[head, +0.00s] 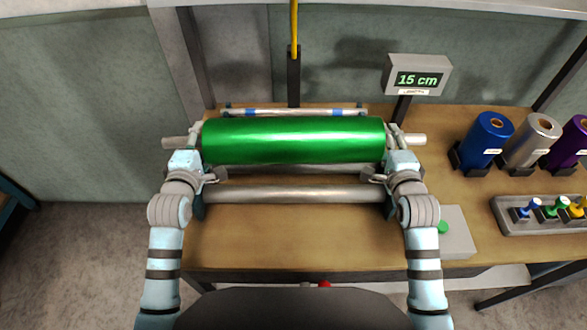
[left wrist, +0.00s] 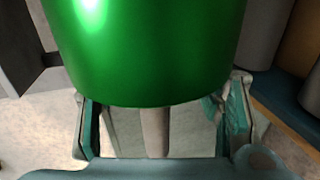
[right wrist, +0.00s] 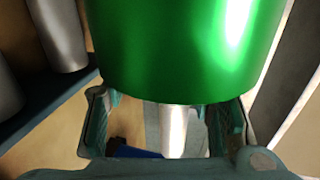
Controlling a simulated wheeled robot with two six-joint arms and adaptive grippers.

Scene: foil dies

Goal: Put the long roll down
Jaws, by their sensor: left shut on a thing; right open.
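The long green roll (head: 293,140) lies level across the machine on the table, and pale shaft ends stick out at both sides. My left gripper (head: 197,165) is shut on the roll's left shaft end; its fingers and the shaft show below the green body in the left wrist view (left wrist: 155,130). My right gripper (head: 398,165) is at the right shaft end, open, with its fingers apart on either side of the shaft in the right wrist view (right wrist: 172,130). The roll hides part of the machine behind it; whether it rests on supports cannot be told.
Grey rollers (head: 290,194) run across in front of the roll. A display (head: 418,80) reads 15 cm. Blue (head: 485,140), silver (head: 530,140) and purple rolls stand at the right, behind a rack of small dies (head: 545,222). A box with a green button (head: 455,240) sits front right.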

